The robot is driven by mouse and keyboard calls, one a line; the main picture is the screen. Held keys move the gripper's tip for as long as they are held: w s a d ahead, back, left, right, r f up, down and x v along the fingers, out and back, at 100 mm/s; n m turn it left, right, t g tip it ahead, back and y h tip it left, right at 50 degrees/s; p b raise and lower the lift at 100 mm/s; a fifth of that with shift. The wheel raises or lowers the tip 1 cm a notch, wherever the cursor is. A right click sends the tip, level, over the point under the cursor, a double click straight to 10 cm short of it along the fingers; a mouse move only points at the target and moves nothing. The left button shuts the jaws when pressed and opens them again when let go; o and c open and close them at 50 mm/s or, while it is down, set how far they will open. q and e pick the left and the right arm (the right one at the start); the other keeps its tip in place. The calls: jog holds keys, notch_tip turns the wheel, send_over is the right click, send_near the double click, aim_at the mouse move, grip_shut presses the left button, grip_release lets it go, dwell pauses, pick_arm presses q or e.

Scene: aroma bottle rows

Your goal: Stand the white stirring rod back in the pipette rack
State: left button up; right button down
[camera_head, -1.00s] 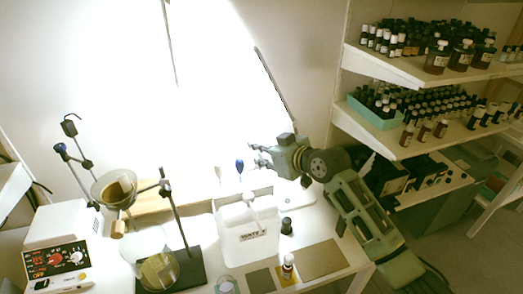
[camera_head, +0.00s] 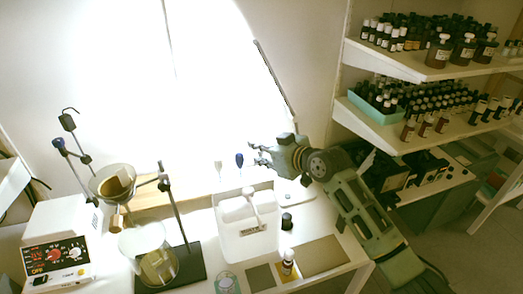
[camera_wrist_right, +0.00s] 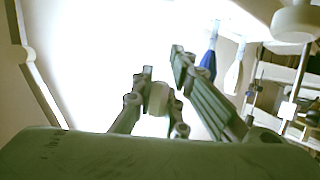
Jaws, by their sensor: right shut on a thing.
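My right gripper (camera_head: 259,155) is raised above the bench, to the right of the blue-bulbed pipette (camera_head: 239,160). In the right wrist view its fingers (camera_wrist_right: 157,95) are closed on a pale piece (camera_wrist_right: 157,99), taken to be the white stirring rod. The rod's length does not stand out against the bright wall. The blue pipette (camera_wrist_right: 208,64) and a white-bulbed one (camera_wrist_right: 233,76) stand upright beside the fingers in that view. The white-bulbed one (camera_head: 218,168) also shows in the head view. The pipette rack under them is not clearly seen, behind the white jug. My left gripper is not visible.
A white waste jug (camera_head: 240,235) stands in front of the pipettes. Bottle shelves (camera_head: 385,62) are at right.

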jog(key=shift+f, duration=0.15)
jog(key=shift+f+b, duration=0.65)
jog(key=shift+f, duration=0.2)
jog(key=c, duration=1.7)
grip_release()
jog(key=shift+o, duration=0.2)
jog(key=shift+s+d+r+p, duration=0.3)
jog(key=shift+s+d+p, duration=0.1)
jog(key=shift+p, duration=0.2)
jog(key=shift+p+v, duration=1.3)
jog(key=shift+v, duration=0.55)
